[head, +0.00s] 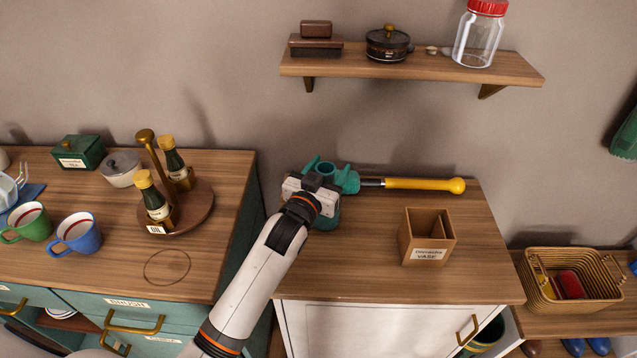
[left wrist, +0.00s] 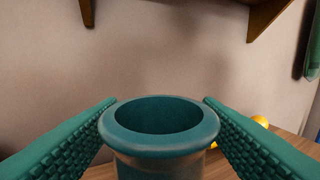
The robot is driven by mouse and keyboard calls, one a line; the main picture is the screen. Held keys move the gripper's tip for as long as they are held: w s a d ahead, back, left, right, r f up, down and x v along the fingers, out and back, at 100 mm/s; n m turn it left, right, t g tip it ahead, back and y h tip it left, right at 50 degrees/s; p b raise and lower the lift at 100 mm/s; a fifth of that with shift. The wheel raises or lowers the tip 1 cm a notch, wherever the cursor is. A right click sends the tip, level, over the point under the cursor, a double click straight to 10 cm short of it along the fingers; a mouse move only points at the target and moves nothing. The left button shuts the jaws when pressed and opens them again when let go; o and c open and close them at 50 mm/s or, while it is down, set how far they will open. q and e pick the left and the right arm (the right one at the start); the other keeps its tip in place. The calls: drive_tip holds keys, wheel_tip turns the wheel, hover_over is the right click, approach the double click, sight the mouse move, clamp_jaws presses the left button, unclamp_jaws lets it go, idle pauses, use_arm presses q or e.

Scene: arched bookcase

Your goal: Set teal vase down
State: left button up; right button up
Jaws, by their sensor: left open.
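The teal vase (head: 327,217) is upright at the back left of the middle cabinet's wooden top (head: 350,270), partly hidden by my arm. Its round open rim and neck (left wrist: 160,143) fill the middle of the left wrist view. My left gripper (head: 326,172) is open around the vase's upper part, one teal ridged finger on each side. The left wrist view shows the fingers spread beside the rim; whether they touch it is unclear. The vase's base is mostly hidden. My right gripper is not in view.
A yellow-handled tool (head: 425,185) lies right of the vase, close to the gripper. A small wooden box (head: 428,237) labelled "VASE" stands at right. A shelf (head: 420,70) hangs above. The cabinet top's front is clear. The left counter holds bottles on a round stand (head: 200,208).

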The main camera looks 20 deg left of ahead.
use_arm(q)
drive_tip(key=s+a+b, duration=0.1)
drive_tip(key=s, duration=1)
drive_tip(key=shift+s+a, duration=0.15)
drive_tip(key=shift+s, duration=0.1)
drive_tip(key=shift+f, duration=0.15)
